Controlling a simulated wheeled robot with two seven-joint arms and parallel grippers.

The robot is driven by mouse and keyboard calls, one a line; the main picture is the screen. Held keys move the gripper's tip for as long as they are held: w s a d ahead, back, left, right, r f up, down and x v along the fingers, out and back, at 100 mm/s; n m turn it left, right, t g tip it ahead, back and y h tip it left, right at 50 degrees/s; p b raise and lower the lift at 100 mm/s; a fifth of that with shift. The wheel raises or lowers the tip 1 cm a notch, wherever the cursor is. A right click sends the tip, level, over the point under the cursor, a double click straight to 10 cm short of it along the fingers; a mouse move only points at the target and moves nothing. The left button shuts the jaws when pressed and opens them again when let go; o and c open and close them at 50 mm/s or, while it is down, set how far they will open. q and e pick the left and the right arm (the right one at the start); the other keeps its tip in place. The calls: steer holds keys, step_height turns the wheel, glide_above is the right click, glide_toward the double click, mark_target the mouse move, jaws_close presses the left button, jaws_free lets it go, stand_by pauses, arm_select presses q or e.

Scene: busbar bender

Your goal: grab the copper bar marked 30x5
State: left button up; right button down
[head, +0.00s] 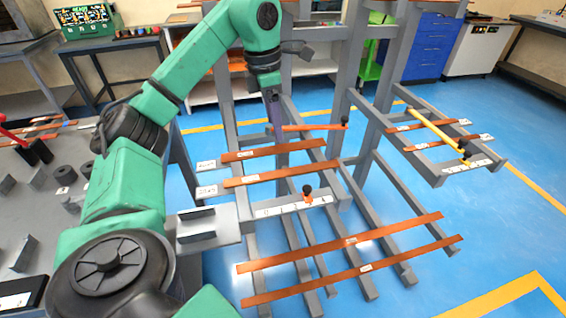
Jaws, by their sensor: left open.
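Several flat copper bars lie on the grey rack. Two short ones are on the middle arms, an upper bar (285,150) and a nearer bar (290,173). Two long ones lie low, a farther bar (300,254) and a nearer bar (320,281). Two more, a far bar (405,127) and a near bar (420,145), rest on the right arms. Their white labels are too small to read, so I cannot tell which is marked 30x5. My left gripper (274,122) points down just above the upper middle bar, open and seemingly empty. My right gripper is out of view.
An orange rod (305,128) crosses close by my left gripper, and a yellow rod (435,130) crosses the right arms. Grey rack posts (345,70) stand behind. A grey worktable (40,215) with black parts is at left. Blue floor is clear at right.

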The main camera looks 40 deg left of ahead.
arm_select(q)
steer(key=b, duration=0.1)
glide_toward(284, 172)
steer(key=f, duration=0.6)
steer(key=shift+w+d+f, duration=0.2)
steer(key=shift+d+f, duration=0.05)
steer(key=shift+f, duration=0.05)
steer(key=shift+w+f, duration=0.1)
steer(key=shift+f, duration=0.25)
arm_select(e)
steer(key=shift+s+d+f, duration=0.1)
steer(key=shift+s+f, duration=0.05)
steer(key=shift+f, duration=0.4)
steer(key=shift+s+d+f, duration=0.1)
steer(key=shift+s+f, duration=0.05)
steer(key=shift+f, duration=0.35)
arm_select(q)
jaws_close()
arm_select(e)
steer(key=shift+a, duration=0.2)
arm_select(q)
steer(key=shift+r, duration=0.1)
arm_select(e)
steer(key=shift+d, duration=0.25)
